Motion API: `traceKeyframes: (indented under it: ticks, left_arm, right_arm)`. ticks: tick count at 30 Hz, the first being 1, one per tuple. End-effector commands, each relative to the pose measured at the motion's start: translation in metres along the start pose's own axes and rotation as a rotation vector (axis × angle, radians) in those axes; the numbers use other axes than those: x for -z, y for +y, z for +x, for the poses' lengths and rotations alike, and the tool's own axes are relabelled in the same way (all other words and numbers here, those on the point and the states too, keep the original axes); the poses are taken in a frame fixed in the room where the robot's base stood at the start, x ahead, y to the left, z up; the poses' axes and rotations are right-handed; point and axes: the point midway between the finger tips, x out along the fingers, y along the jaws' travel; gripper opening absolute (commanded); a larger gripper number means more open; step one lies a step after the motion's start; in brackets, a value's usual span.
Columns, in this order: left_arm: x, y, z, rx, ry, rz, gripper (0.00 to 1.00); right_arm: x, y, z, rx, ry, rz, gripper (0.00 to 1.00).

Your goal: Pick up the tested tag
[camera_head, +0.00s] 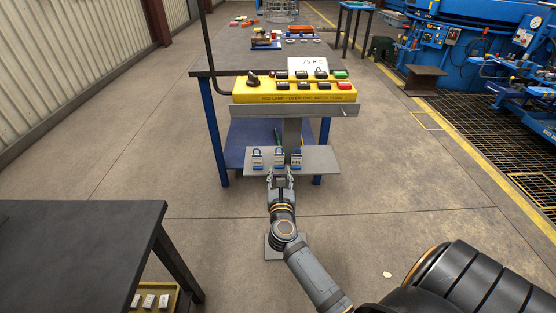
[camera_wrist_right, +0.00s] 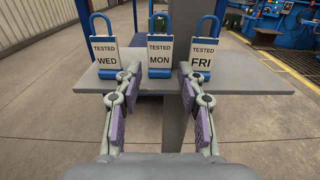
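Three tested tags stand upright in a row on a small grey shelf (camera_head: 320,160), each a white label on a blue padlock-shaped holder. In the right wrist view they read TESTED WED (camera_wrist_right: 107,57) at left, TESTED MON (camera_wrist_right: 160,57) in the middle and TESTED FRI (camera_wrist_right: 203,55) at right. My right gripper (camera_wrist_right: 157,85) is open and empty in front of the shelf, its fingers spread to either side of the MON tag and short of it. In the head view this gripper (camera_head: 281,172) is just below the tags. My left gripper is not in view.
A yellow control box (camera_head: 295,90) with buttons sits above the shelf, on a post. Behind it is a blue-legged table (camera_head: 225,60) with small items. A dark table (camera_head: 80,245) stands at lower left, with a yellow bin (camera_head: 174,299) below.

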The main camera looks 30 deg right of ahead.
Motion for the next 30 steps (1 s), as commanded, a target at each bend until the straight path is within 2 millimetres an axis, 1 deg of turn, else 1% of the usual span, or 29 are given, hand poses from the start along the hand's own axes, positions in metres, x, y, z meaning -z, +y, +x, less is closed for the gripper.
traceKeyframes:
  ticks: [1, 5, 7, 12, 15, 19, 23, 29, 30]
  left_arm:
    - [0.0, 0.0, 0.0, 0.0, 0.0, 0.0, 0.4]
    - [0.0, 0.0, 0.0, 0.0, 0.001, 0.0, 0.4]
    - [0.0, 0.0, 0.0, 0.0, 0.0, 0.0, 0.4]
    - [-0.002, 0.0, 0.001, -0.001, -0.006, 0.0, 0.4]
    - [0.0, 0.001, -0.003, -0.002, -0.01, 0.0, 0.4]
    - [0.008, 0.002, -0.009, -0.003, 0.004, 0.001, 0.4]
    - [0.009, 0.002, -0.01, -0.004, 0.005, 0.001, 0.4]
    - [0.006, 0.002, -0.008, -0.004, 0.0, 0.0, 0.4]
    - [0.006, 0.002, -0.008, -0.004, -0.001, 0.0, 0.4]
  right_arm:
    - [0.0, 0.0, 0.004, 0.0, -0.001, -0.001, 0.4]
    - [0.0, 0.0, 0.007, 0.0, 0.001, 0.0, 0.4]
    - [-0.001, 0.0, 0.013, 0.0, -0.002, -0.002, 0.4]
    - [-0.003, 0.001, 0.043, 0.0, -0.003, -0.003, 0.4]
    - [-0.003, 0.001, 0.055, 0.0, -0.002, -0.003, 0.4]
    - [-0.003, 0.001, 0.058, 0.0, 0.0, -0.002, 0.4]
    - [-0.003, 0.001, 0.058, 0.0, 0.0, -0.002, 0.4]
    - [-0.003, 0.001, 0.058, 0.0, 0.0, -0.002, 0.12]
    - [-0.003, 0.001, 0.058, -0.001, 0.0, -0.002, 0.11]
